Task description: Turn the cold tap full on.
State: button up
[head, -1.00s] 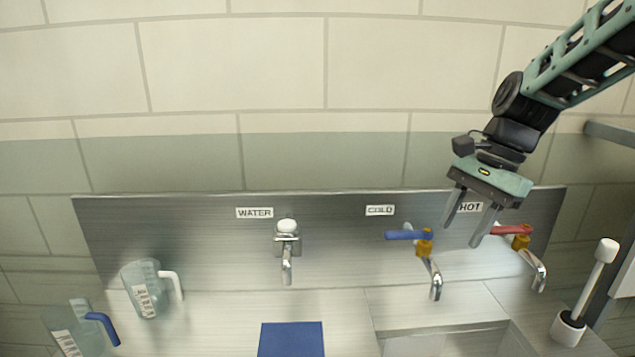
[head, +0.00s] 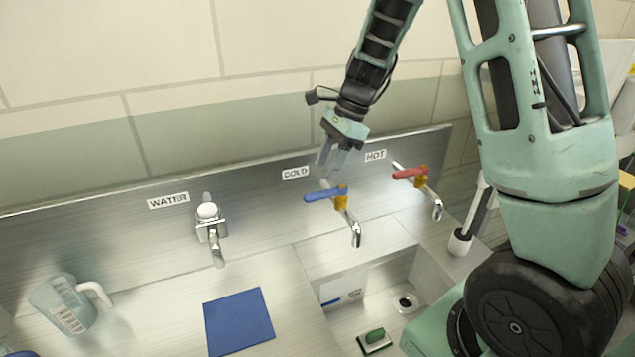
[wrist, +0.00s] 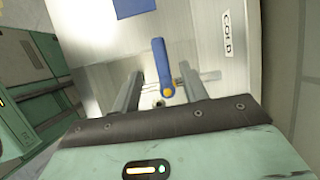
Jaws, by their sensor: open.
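The cold tap has a blue lever handle (head: 325,194) on a brass body (head: 341,200) with a chrome spout (head: 355,233), under the COLD label (head: 296,173). The lever points left, along the backsplash. My gripper (head: 333,168) is at the backsplash, just above the cold tap in the head view. In the wrist view the blue lever (wrist: 161,64) shows between the two fingers of my gripper (wrist: 154,85), which are apart. I cannot tell whether a finger touches the lever. The COLD label also shows in the wrist view (wrist: 228,35).
The hot tap with a red lever (head: 409,172) is close on the right. The WATER tap (head: 209,222) is on the left. The sink basin (head: 385,280) lies below, with a green block (head: 374,340). A brush (head: 461,241) stands at right, a jug (head: 66,303) at left, a blue mat (head: 238,322) on the counter.

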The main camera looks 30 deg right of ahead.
aim_at(315, 194)
jog(key=p+x, duration=0.1)
jog(key=x, duration=0.5)
jog(key=shift+a+f, duration=0.1)
jog(key=shift+f, duration=0.25)
grip_shut()
